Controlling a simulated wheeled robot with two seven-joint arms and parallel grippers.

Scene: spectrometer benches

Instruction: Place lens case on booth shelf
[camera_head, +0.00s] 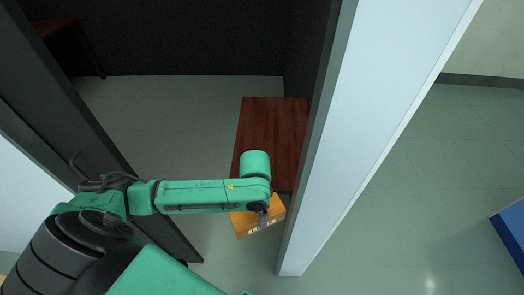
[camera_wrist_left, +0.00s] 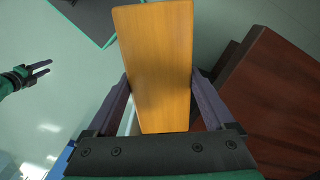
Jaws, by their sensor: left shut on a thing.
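The lens case, an orange-yellow box with lettering on one side (camera_head: 245,225), is beside the near end of the dark red wooden shelf (camera_head: 268,130) in the head view. My left gripper (camera_head: 264,212) is shut on it, partly hidden under my arm. In the left wrist view the case (camera_wrist_left: 155,50) sits between both fingers of my left gripper (camera_wrist_left: 160,100), and the shelf (camera_wrist_left: 280,85) is close on the right. Whether they touch cannot be told. My right gripper (camera_wrist_left: 40,70) shows at the left edge of that view, its fingers apart and empty.
A white wall with a grey edge (camera_head: 370,110) stands right of the shelf. A dark panel (camera_head: 70,115) is on the left, with my arm reaching through the gap. Another dark red piece of furniture (camera_head: 65,30) is at the back left. The shelf's visible top is clear.

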